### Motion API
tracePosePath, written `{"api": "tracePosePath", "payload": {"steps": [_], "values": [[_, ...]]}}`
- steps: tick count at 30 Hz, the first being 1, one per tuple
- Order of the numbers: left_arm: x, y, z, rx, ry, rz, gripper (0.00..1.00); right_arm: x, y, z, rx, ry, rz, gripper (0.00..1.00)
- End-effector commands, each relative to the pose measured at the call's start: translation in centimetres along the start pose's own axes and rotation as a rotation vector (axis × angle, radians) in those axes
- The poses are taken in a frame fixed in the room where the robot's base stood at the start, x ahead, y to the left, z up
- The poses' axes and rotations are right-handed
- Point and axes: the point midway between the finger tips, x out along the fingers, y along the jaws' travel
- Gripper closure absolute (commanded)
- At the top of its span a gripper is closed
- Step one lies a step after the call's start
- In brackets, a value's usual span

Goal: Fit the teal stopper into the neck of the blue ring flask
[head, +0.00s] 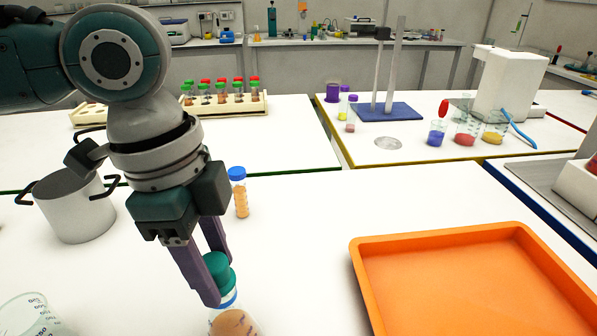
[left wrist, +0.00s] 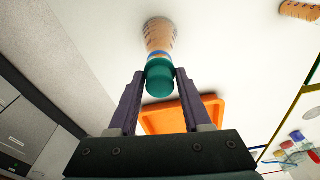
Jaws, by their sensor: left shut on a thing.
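The teal stopper (head: 217,267) is between the purple fingers of my left gripper (head: 219,278), which is shut on it. The blue ring flask (head: 234,323) stands below it on the white table, with amber contents; its base is cut off by the lower edge of the head view. The blue ring shows on its neck just under the stopper. In the left wrist view the stopper (left wrist: 160,77) lines up with the flask (left wrist: 159,36). I cannot tell how deep the stopper sits in the neck. My right gripper is not in view.
An orange tray (head: 370,290) lies to the right. A blue-capped tube (head: 239,193) stands behind the gripper, a metal pot (head: 73,207) to the left, and a glass beaker (head: 28,316) at the lower left. The table between flask and tray is clear.

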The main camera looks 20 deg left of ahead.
Motion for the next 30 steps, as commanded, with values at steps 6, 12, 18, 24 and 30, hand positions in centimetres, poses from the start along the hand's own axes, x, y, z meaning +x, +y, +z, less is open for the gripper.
{"api": "tracePosePath", "payload": {"steps": [6, 12, 18, 24, 30], "values": [[0.2, 0.0, 0.0, 0.0, -0.001, 0.0, 1.0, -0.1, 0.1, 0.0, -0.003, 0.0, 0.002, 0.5], [0.6, 0.0, 0.1, -0.001, -0.002, 0.001, 1.0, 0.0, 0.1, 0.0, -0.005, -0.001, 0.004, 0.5], [0.9, 0.0, 0.1, -0.001, -0.001, 0.0, 1.0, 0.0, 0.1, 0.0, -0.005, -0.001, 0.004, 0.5], [1.0, 0.0, 0.2, -0.001, -0.002, 0.0, 0.42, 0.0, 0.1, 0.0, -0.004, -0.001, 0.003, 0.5], [0.9, 0.0, 0.1, -0.001, -0.001, 0.0, 0.2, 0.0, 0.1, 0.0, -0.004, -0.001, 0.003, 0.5]]}}
